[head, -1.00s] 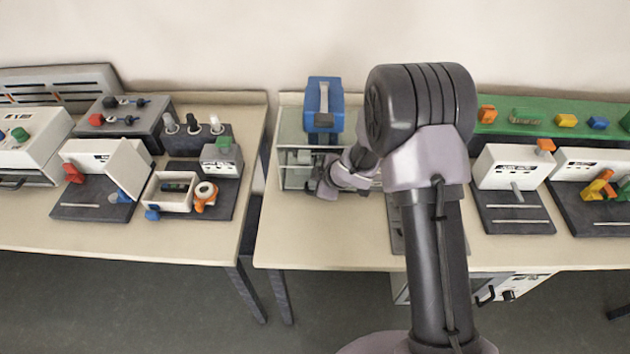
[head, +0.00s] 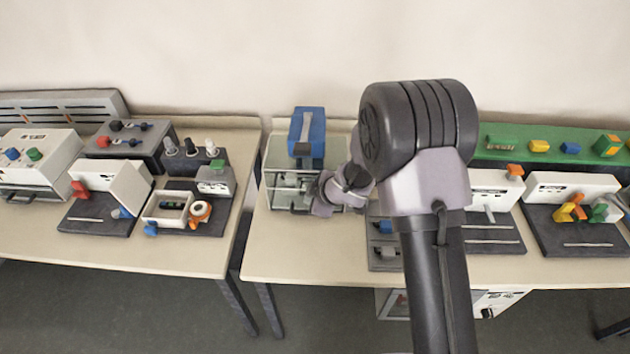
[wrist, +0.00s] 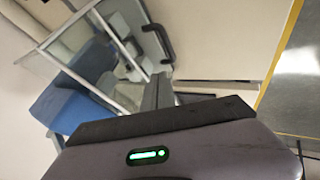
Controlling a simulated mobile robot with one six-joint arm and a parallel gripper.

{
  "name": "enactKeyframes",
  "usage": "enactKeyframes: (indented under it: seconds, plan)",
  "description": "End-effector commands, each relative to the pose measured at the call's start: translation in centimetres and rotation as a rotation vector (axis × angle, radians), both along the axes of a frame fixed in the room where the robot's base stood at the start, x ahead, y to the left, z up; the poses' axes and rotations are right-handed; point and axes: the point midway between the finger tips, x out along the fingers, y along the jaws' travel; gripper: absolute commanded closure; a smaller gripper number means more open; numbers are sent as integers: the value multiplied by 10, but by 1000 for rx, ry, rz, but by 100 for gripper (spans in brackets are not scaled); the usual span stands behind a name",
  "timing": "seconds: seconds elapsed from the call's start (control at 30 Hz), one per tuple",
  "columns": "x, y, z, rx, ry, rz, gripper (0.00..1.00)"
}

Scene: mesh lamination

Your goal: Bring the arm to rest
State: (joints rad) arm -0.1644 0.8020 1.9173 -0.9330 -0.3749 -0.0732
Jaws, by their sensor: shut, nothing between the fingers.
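My gripper (wrist: 158,88) shows in the wrist view as dark grey fingers, closed together and empty. In the head view my arm stands large in front, its elbow high and its wrist bent down over the middle table, beside the clear-walled box. I cannot make out the fingertips there. The clear-walled box (head: 280,158) has a blue block (head: 308,128) with a grey strap on top. In the wrist view the box's clear panel (wrist: 84,50), its black handle (wrist: 160,38) and the blue block (wrist: 62,106) lie beyond the fingers.
A grey tray (head: 380,266) with blue pieces is partly hidden behind my arm. White stations on dark bases stand right (head: 570,187) and left (head: 95,178). A green rack (head: 500,158) stands back right. A gap separates the left table (head: 120,252) from the middle table (head: 310,265).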

Motion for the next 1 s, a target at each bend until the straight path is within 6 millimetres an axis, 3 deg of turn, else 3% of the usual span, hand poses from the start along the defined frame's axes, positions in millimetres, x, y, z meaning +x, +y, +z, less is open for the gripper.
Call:
enactKeyframes:
  seconds: [0.17,0.27,0.3,0.37,0.4,0.47,0.5,0.6,0.7,0.83,1.0]
  plan:
    - [3,-10,15,-3,-8,-59,100]
    - [6,-53,70,8,-32,-303,100]
    - [-3,-79,100,27,-32,-450,100]
    - [-33,-115,139,81,-15,-678,100]
    - [-61,-134,160,130,7,-820,100]
    - [-110,-153,181,222,58,-1017,100]
    - [-145,-160,189,294,103,-1135,100]
    - [-226,-157,193,477,238,-1350,100]
    - [-283,-139,187,625,368,-1463,100]
    - [-317,-122,183,725,467,-1517,100]
    - [-322,-119,185,738,487,-1524,100]
